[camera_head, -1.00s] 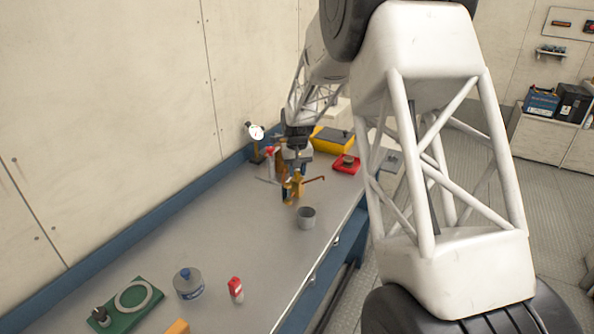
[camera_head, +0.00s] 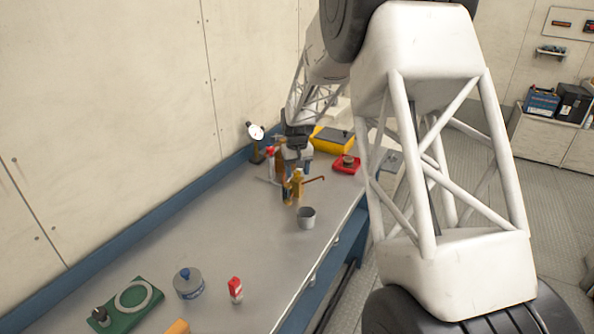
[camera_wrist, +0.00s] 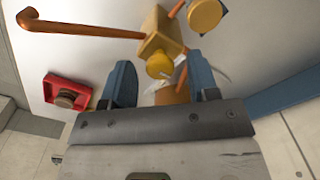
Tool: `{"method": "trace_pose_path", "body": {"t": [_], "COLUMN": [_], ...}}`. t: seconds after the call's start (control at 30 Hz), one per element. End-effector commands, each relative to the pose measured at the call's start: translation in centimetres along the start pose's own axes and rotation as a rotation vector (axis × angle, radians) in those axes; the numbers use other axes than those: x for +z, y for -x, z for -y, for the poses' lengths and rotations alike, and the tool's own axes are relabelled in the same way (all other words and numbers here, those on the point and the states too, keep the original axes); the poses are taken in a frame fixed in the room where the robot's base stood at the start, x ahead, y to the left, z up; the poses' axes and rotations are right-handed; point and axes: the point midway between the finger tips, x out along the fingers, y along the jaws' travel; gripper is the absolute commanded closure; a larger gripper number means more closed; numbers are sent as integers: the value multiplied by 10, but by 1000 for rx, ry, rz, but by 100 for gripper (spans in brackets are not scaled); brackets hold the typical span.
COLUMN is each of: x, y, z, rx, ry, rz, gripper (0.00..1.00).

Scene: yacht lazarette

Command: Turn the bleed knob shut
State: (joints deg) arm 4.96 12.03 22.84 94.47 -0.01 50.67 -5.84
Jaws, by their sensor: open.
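A brass valve body (camera_head: 291,188) with a copper pipe (camera_head: 314,179) stands on the bench under my arm. In the wrist view the brass body (camera_wrist: 159,36) carries a small round yellow knob (camera_wrist: 159,66) and a larger yellow round part (camera_wrist: 204,14); no label shows which is the bleed knob. My gripper (camera_wrist: 160,63) is open, with one blue finger on each side of the small knob. I see a gap on both sides, with no clear contact. In the head view my gripper (camera_head: 299,165) is small and partly hides the things behind it.
A grey cup (camera_head: 306,218) stands in front of the valve. A red tray (camera_head: 346,168) and a yellow case (camera_head: 332,139) lie beyond it, and a dial gauge (camera_head: 256,133) stands near the wall. The near bench (camera_head: 225,235) has clear space.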

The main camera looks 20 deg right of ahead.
Motion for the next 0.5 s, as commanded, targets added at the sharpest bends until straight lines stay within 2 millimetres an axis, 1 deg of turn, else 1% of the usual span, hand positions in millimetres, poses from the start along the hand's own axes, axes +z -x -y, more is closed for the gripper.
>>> {"method": "trace_pose_path", "body": {"t": [0.27, 0.37, 0.5], "x": [0, 0, -1], "y": [4, 10, 24], "z": [0, 0, 0], "rx": [0, 0, 0], "ry": [0, 0, 0], "rz": [-1, -2, -3], "gripper": [46, 46, 46]}}
